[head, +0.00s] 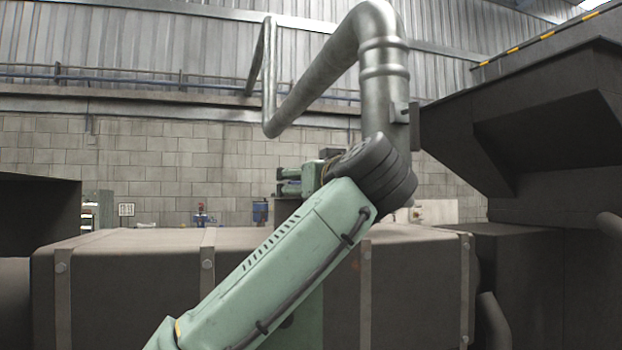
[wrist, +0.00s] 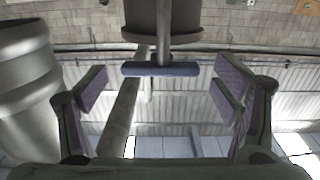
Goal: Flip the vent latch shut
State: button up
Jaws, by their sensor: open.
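In the wrist view, a T-shaped handle with a blue-grey crossbar (wrist: 160,69) hangs on a short stem from a dark round body (wrist: 160,20). It looks like the vent latch, though I cannot be sure. My gripper (wrist: 162,92) is open and empty, one finger to each side of the picture. The crossbar shows between the fingers, apart from both; I cannot tell how far beyond the tips it is. In the head view, my green arm hides most of the wrist, and I cannot make out the fingers or the latch there.
A thick silver pipe (head: 383,70) rises behind my arm in the head view; a large ribbed pipe (wrist: 25,85) stands close by the left finger in the wrist view. A dark hopper (head: 530,120) is at right. A strapped brown duct (head: 130,280) crosses below.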

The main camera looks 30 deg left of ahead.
jog(key=shift+w+a, duration=0.1)
jog(key=shift+c, duration=0.2)
jog(key=c, duration=1.1)
